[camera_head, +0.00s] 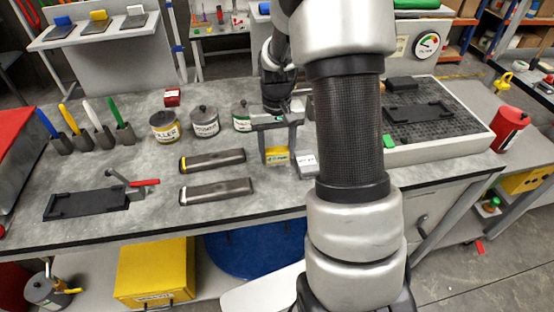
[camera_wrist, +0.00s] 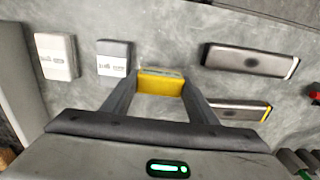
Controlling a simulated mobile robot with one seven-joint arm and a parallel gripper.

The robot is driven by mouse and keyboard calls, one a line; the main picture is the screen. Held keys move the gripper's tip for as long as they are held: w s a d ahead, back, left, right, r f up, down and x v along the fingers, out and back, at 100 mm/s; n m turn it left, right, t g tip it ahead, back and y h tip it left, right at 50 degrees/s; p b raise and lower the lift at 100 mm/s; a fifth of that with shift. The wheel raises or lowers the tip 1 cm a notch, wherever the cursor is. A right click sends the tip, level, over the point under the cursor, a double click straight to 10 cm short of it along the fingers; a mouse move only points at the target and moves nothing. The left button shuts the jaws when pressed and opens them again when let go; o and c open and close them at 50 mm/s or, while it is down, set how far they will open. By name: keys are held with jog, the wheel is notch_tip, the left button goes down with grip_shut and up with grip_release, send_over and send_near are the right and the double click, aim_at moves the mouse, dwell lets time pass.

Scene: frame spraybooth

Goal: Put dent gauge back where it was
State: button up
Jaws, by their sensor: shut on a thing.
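My gripper (camera_head: 278,150) is over the bench, beside the dark bars, with its fingers pointing down. It is shut on a small yellow block (camera_head: 277,156) with a pale label. The label is too small to read, so I cannot tell for sure that this is the dent gauge. In the wrist view the yellow block (camera_wrist: 161,84) sits between the fingertips. I cannot tell whether it touches the bench top. A grey block with a white label (camera_head: 308,165) stands just right of it, and it also shows in the wrist view (camera_wrist: 114,57).
Two dark bars (camera_head: 212,160) (camera_head: 216,190) lie left of my gripper. Several tins (camera_head: 205,122) stand behind them. A black tray with a clamp (camera_head: 88,203) lies further left. A perforated panel (camera_head: 450,118) is at the right. My arm hides part of the bench.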

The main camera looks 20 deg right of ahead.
aim_at(277, 159)
jog(key=shift+f, duration=1.75)
jog(key=shift+f, duration=0.15)
jog(key=o, duration=1.2)
jog(key=shift+c, duration=0.2)
